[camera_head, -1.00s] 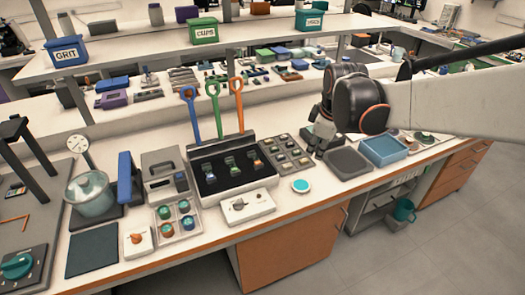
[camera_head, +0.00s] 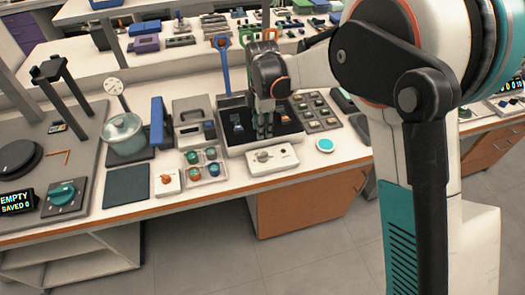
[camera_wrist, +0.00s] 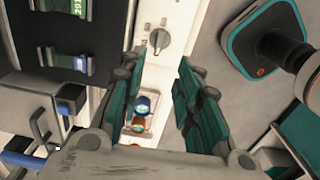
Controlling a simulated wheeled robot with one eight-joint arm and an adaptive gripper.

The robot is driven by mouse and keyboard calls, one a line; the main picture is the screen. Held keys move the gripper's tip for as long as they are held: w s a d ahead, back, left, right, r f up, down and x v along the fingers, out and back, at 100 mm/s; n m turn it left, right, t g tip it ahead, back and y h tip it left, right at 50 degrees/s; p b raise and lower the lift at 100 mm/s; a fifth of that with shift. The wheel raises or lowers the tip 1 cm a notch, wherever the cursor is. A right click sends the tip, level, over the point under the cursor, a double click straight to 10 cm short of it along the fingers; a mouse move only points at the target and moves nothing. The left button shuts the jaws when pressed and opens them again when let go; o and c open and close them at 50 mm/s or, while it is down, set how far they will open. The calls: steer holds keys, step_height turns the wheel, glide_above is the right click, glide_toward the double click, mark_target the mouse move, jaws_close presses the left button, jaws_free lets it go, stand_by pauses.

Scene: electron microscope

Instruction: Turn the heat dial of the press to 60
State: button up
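Several dials are in view, and I cannot read labels that mark one as the press heat dial. A white box with a grey dial (camera_head: 264,156) stands at the bench's front edge; this dial also shows in the wrist view (camera_wrist: 159,40). A small white box with an orange dial (camera_head: 167,180) is further left. A large teal dial (camera_head: 65,193) sits on a dark panel at far left, beside a display reading "EMPTY SAVED 0". My gripper (camera_head: 267,125) hangs over the black tray, behind the grey dial box. In the wrist view my gripper (camera_wrist: 162,65) is open, with nothing between its fingers.
A black tray (camera_head: 232,150) with small clips lies below my gripper. A four-jar holder (camera_head: 205,168), a teal mat (camera_head: 126,187), a glass-like pot (camera_head: 124,135) and a blue upright piece (camera_head: 158,122) stand to the left. A teal-topped disc (camera_head: 325,145) lies right of the grey dial box.

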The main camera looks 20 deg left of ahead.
mark_target(263, 154)
step_height(263, 154, down, 12)
steer(key=b, duration=0.3)
steer(key=shift+f+b, duration=0.25)
steer(key=shift+b, duration=0.05)
jaws_close()
